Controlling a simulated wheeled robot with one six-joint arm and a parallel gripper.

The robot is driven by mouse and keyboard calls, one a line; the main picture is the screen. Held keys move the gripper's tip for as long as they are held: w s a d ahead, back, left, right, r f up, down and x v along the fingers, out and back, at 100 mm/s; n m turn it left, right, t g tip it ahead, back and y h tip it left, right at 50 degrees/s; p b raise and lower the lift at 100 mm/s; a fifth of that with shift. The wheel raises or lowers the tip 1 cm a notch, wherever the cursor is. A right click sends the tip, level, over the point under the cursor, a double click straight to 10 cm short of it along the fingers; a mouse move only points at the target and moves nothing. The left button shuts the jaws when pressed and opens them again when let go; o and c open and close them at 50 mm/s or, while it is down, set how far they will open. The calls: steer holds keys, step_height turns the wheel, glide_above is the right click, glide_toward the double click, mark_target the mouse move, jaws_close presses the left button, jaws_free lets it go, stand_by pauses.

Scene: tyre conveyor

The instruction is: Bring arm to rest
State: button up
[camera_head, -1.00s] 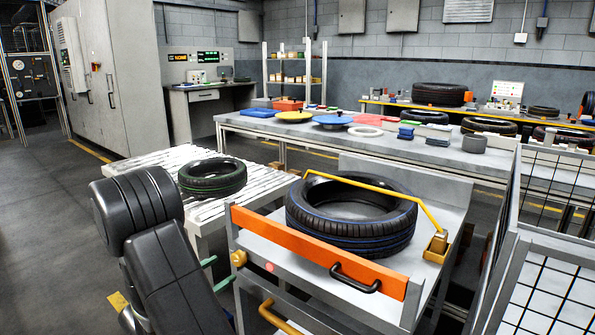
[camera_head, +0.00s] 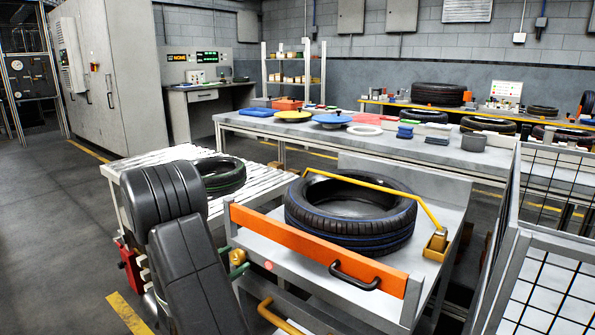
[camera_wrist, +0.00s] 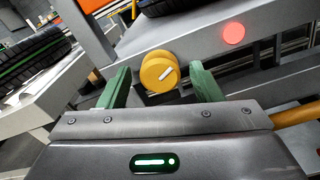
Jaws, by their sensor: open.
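My arm shows at the left of the head view, bent down. In the wrist view my gripper (camera_wrist: 160,85) is open, with its two green fingers spread apart. A yellow round knob (camera_wrist: 160,72) with a white mark shows between the fingers, and I cannot tell how far beyond the tips it is. In the head view the knob (camera_head: 237,257) is at the left end of the orange bar (camera_head: 295,242), and my gripper is mostly hidden behind my arm, with a bit of green showing beside the knob. Nothing is held.
A large blue-striped tyre (camera_head: 350,220) lies on the cart behind the orange bar, under a yellow arm (camera_head: 390,192). A green-striped tyre (camera_head: 222,176) lies on the roller conveyor (camera_head: 165,154). A wire cage (camera_head: 540,290) stands at the right. Open floor (camera_head: 50,220) is at the left.

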steer(key=p+v, duration=0.2)
steer(key=v, duration=1.2)
steer(key=x, duration=0.7)
steer(key=b+x, duration=0.1)
steer(key=x, duration=0.6)
steer(key=shift+w+d+r, duration=0.2)
steer(key=shift+w, duration=0.05)
steer(key=shift+s+a+r+n+p, duration=0.1)
steer(key=shift+n+p, duration=0.75)
steer(key=shift+n, duration=0.05)
steer(key=n+p, duration=0.8)
steer(key=shift+p, duration=0.3)
steer(key=n+p, duration=0.1)
steer(key=n, duration=0.1)
steer(key=shift+n+p, duration=0.3)
steer(key=shift+s+f, duration=0.1)
steer(key=shift+f, duration=0.15)
steer(key=shift+s+a, duration=0.25)
steer(key=shift+s, duration=0.05)
